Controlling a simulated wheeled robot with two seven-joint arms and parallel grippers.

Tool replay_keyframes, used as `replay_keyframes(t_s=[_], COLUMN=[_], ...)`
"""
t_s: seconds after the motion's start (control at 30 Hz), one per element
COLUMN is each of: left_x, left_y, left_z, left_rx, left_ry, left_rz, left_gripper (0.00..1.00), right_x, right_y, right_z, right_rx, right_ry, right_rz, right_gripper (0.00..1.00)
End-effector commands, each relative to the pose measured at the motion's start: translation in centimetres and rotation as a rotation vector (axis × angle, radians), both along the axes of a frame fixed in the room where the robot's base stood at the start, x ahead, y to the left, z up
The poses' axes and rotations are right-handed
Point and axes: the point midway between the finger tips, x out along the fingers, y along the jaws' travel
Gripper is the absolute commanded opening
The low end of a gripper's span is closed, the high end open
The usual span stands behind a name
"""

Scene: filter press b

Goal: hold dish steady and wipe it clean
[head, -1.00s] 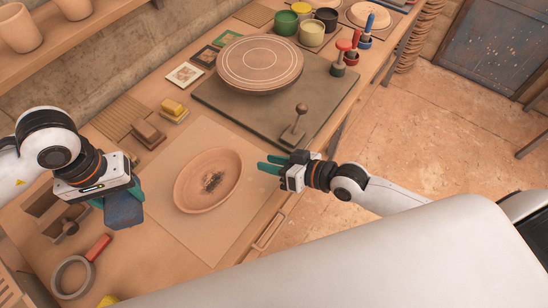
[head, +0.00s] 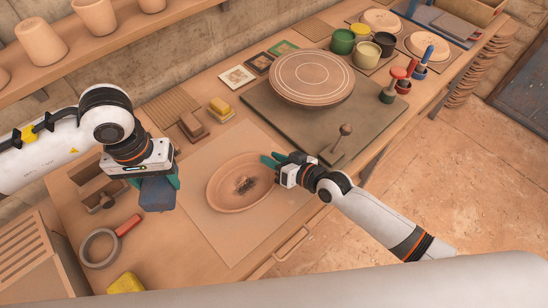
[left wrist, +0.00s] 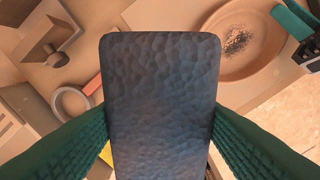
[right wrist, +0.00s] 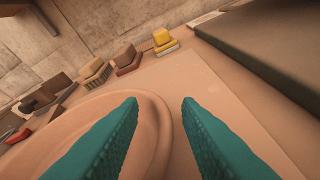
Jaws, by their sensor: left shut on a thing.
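The dish (head: 224,196) is a shallow round clay plate on a pale board, with a dark smudge of specks (head: 244,185) in its middle. My left gripper (head: 160,184) is shut on a dark blue block-like wiping pad (head: 157,195), held above the bench to the left of the dish. The pad (left wrist: 160,110) fills the middle of the left wrist view between the green fingers. My right gripper (head: 272,160) is open at the dish's right rim. In the right wrist view its fingers (right wrist: 160,105) are apart, with the dish rim (right wrist: 160,135) by the left finger; I cannot tell whether they touch.
A turntable disc (head: 312,78) on a dark slab (head: 360,110) stands behind, with a knobbed tool (head: 342,140) near my right gripper. Small blocks (head: 193,126) sit behind the board. The pale board (head: 222,237) is clear around the dish.

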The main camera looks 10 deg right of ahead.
Motion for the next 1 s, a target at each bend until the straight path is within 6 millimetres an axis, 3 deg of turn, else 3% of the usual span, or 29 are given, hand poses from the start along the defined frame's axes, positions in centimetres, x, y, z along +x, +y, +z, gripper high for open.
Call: replay_keyframes(t_s=[0.3,0.5,1.0], left_x=[0.00,0.01,0.00], left_y=[-0.01,0.00,0.00], left_z=[0.02,0.02,0.01], left_rx=[0.000,0.000,0.000], left_ry=[0.000,0.000,0.000], left_rz=[0.000,0.000,0.000], left_gripper=[0.38,0.38,0.38], right_x=[0.19,0.18,0.18], right_y=[0.14,0.12,0.10], right_z=[-0.10,-0.10,-0.09], right_rx=[-0.001,-0.001,-0.001], right_ry=[0.000,0.000,0.000], right_rz=[-0.001,-0.001,-0.001], right_gripper=[0.31,0.00,0.00])
